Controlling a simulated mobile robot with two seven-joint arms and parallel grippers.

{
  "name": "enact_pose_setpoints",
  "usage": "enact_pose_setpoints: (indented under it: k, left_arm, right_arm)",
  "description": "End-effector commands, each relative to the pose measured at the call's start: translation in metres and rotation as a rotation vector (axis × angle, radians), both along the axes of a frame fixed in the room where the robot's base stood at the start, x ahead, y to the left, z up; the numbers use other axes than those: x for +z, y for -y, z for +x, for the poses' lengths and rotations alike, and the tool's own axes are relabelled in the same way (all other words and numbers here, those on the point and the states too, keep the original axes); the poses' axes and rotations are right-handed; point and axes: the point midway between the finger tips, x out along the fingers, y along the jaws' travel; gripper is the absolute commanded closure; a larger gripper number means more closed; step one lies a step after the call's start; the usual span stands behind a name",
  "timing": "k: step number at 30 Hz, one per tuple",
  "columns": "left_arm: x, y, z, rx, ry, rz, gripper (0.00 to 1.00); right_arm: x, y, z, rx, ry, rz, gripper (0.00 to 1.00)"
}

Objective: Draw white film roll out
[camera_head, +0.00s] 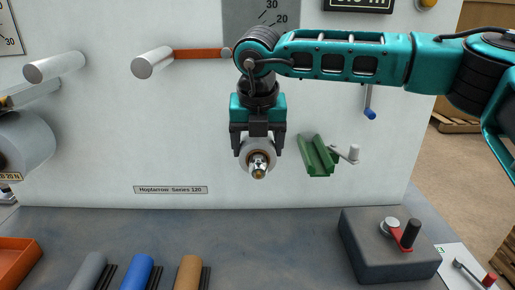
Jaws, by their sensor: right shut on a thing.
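My right gripper (257,145) hangs down in front of the white panel, fingers closed on the sides of a white film roll (270,166) seen end-on. A metal spindle tip with a brass-coloured end (259,168) shows at the roll's middle. I cannot tell how far the roll stands off the panel, since its length points away from me. My left gripper is not in view.
Two pale rollers (152,62) stick out of the panel (90,150) at upper left. A large grey-white cylinder (28,143) is at the left edge. A green bracket (318,156) is right of the gripper. A grey box with a red crank (390,262), coloured cylinders (138,272) and an orange tray (18,258) sit on the bench.

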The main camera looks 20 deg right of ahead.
Motion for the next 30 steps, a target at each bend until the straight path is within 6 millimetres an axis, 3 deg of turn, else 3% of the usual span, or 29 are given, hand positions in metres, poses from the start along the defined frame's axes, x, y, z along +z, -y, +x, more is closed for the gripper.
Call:
enact_pose_setpoints:
  k: [11, 30]
  left_arm:
    - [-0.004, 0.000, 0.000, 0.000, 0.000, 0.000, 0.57]
    - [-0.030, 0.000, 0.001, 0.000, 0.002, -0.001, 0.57]
  right_arm:
    - [0.000, -0.002, -0.004, 0.000, 0.003, 0.002, 0.56]
    - [-0.001, -0.014, -0.047, 0.001, 0.002, 0.002, 0.56]
